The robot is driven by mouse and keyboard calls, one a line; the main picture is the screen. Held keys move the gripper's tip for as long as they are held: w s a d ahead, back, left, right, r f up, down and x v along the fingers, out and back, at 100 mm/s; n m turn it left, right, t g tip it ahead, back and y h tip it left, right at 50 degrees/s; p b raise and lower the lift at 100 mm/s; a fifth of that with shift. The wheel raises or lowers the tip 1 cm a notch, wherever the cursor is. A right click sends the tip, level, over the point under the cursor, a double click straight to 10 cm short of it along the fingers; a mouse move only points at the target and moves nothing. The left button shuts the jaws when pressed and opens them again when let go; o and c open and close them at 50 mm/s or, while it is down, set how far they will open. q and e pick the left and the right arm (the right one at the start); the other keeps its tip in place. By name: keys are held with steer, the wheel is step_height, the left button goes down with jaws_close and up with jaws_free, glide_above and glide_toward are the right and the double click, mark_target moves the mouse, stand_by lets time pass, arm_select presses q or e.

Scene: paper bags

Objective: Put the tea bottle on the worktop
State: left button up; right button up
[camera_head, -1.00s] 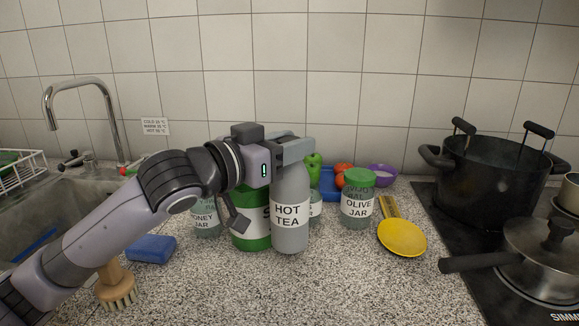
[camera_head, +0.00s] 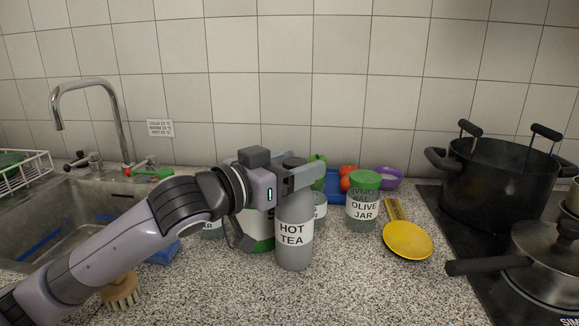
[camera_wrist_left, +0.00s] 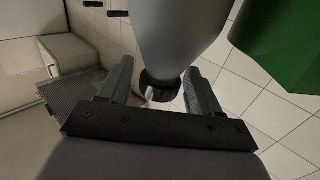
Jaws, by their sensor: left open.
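The grey tea bottle (camera_head: 294,256), labelled HOT TEA, stands upright on the speckled worktop (camera_head: 352,290), in front of a green-and-white container (camera_head: 262,245). My left gripper (camera_head: 295,177) is open at the bottle's neck, with its fingers on either side of the dark cap (camera_head: 293,161). In the left wrist view the bottle's grey body (camera_wrist_left: 180,28) and dark cap (camera_wrist_left: 160,86) lie between the open fingers (camera_wrist_left: 162,92). It cannot be told whether a finger still touches it. My right gripper is not in view.
The hob with a black pot (camera_head: 500,180) and saucepan (camera_head: 540,260) is farther right. A sink (camera_head: 60,220) and brush (camera_head: 121,290) are left. The front worktop is clear.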

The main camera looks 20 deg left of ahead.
arm_select(q)
steer(key=shift+r, duration=0.15)
steer(key=b+v, duration=0.7)
steer(key=v, duration=0.5)
stand_by(0.5)
